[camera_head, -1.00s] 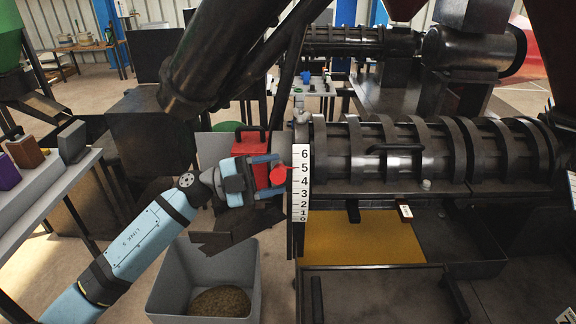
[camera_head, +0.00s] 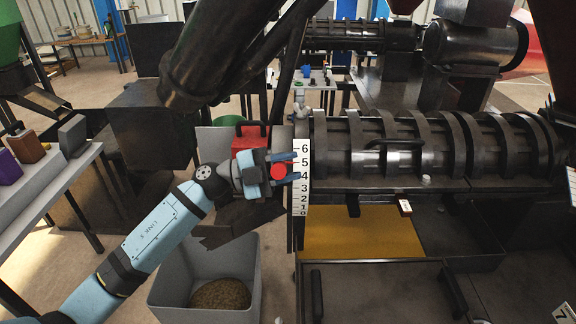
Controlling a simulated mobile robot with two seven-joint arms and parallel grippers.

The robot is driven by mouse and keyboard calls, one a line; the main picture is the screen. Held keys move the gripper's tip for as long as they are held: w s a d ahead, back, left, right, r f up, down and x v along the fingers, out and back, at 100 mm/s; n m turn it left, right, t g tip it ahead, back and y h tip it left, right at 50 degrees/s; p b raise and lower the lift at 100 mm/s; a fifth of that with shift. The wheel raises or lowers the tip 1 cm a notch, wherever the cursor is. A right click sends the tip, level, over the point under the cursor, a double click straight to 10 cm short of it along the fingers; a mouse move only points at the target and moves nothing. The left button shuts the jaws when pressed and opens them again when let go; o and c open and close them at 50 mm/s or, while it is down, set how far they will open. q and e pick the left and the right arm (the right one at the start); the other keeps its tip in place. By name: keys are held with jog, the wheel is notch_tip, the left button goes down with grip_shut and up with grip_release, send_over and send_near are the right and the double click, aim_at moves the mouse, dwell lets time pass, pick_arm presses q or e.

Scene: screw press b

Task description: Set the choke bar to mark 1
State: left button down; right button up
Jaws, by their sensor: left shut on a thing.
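The choke bar's round red knob (camera_head: 278,171) shows at the left end of the dark press barrel, just left of the white scale (camera_head: 302,178) numbered from 0 at the bottom to 6 at the top. A thin red pointer beside the knob is at about mark 5, partly hidden by my finger. My left gripper (camera_head: 284,169) reaches in from the left and is shut on the knob, with one blue finger above it and one below. The bar behind the knob is hidden. My right gripper is not in view.
A grey bin (camera_head: 158,297) with brown material stands below my left arm. A red container (camera_head: 248,137) is behind the gripper. A yellow tray (camera_head: 350,237) lies below the barrel. A table (camera_head: 55,178) with small blocks is at the left.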

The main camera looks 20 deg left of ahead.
pick_arm(q)
jog(key=s+f+m+g+b, duration=0.1)
jog(key=f+m+b, duration=0.4)
jog(key=f+b, duration=0.4)
jog(key=s+d+f+m+g+b, duration=0.1)
jog(key=f+m+b, duration=0.3)
jog(key=f+b, duration=0.5)
jog(key=shift+s+f+m+g, duration=0.4)
jog(key=shift+s+f+g, duration=0.1)
jog(key=shift+s+f, duration=0.4)
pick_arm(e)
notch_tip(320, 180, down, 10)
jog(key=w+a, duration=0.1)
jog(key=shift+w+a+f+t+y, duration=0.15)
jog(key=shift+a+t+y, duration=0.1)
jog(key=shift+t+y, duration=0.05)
pick_arm(q)
jog(key=shift+w, duration=0.15)
jog(key=c, duration=0.8)
grip_release()
jog(key=v, duration=1.4)
jog(key=shift+f, duration=0.2)
jog(key=shift+d, duration=0.1)
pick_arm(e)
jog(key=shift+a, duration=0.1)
